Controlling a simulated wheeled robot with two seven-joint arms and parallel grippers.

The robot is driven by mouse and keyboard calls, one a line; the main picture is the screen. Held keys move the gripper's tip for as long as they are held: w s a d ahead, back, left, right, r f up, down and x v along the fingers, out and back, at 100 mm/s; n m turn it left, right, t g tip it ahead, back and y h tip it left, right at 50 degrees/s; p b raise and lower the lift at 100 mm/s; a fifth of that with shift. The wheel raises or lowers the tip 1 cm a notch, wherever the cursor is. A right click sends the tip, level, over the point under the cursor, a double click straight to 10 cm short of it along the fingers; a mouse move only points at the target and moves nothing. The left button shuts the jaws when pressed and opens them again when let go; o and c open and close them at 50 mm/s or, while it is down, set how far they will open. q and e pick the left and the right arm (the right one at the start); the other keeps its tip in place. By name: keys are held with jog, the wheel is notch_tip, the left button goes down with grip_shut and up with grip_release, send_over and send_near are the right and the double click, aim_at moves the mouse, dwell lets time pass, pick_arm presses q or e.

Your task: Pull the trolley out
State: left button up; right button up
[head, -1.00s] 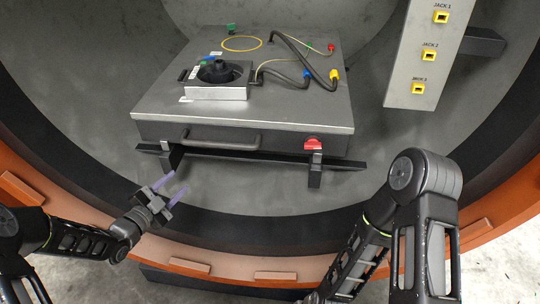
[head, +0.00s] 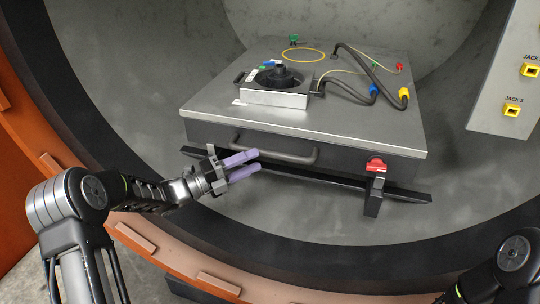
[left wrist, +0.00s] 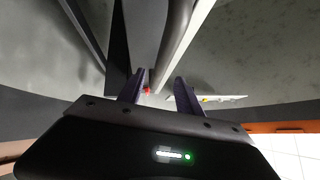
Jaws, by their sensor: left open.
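The trolley (head: 300,122) is a grey flat-topped box on dark rails inside the round chamber. A dark bar handle (head: 290,156) runs along its front face. A red latch or knob (head: 376,165) sits at the right of that face. My left gripper (head: 259,162) is open, its purple fingers close in front of the handle's left part. In the left wrist view the two fingers (left wrist: 160,90) are apart, with a dark bar (left wrist: 178,35), apparently the handle, ahead of them. I cannot tell if they touch it. My right gripper is out of view.
On the trolley top stand a metal unit with a black round part (head: 278,88), cables, and coloured connectors. A panel with yellow jacks (head: 512,111) hangs at the right. The chamber's dark rim and orange outer ring (head: 135,238) curve around the front.

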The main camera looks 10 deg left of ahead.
aim_at(269, 154)
pick_arm(q)
jog(key=b+x, duration=0.1)
jog(key=x, duration=0.5)
jog(key=shift+c, duration=0.2)
grip_shut()
dwell(1.1)
